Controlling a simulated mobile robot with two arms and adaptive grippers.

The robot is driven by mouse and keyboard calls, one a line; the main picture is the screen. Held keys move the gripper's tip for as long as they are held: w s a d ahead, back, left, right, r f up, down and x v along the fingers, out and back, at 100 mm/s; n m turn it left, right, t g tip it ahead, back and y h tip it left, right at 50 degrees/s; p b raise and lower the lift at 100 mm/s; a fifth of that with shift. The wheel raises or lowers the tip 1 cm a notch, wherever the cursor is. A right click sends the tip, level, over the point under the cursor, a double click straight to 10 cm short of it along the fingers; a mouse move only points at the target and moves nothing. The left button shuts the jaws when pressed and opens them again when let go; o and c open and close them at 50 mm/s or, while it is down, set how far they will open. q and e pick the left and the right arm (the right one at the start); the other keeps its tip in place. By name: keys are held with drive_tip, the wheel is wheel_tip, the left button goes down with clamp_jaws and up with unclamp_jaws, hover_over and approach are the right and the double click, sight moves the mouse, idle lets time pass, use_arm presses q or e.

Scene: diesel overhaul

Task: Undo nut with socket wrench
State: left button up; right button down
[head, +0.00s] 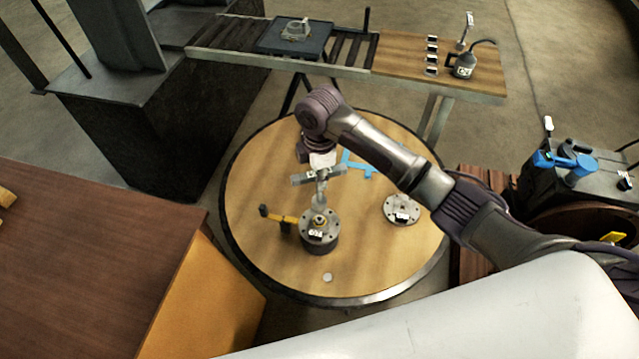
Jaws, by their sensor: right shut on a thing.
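My right gripper (321,177) is over the middle of the round wooden table. It is shut on what appears to be the socket wrench (320,199), a grey tool that points down from the fingers. Below it stands a round flanged metal part (319,236) with a ring of bolt holes and a brass-coloured nut (319,219) at its centre. The lower end of the wrench is at or just above the nut; I cannot tell whether it is seated. My left gripper is not in view.
A yellow and black tool (281,217) lies beside the flanged part. A second flange (402,210) and a blue bracket (356,165) are on the round table (270,270). An oil can (464,66) stands on the back bench. A brown cabinet (90,260) is at left.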

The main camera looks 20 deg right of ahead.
drive_tip(key=shift+r, duration=0.7)
drive_tip(key=s+a, duration=0.1)
drive_tip(key=s, duration=0.5)
drive_tip(key=shift+s+a, duration=0.35)
drive_tip(key=shift+s, duration=0.05)
drive_tip(key=shift+f, duration=0.15)
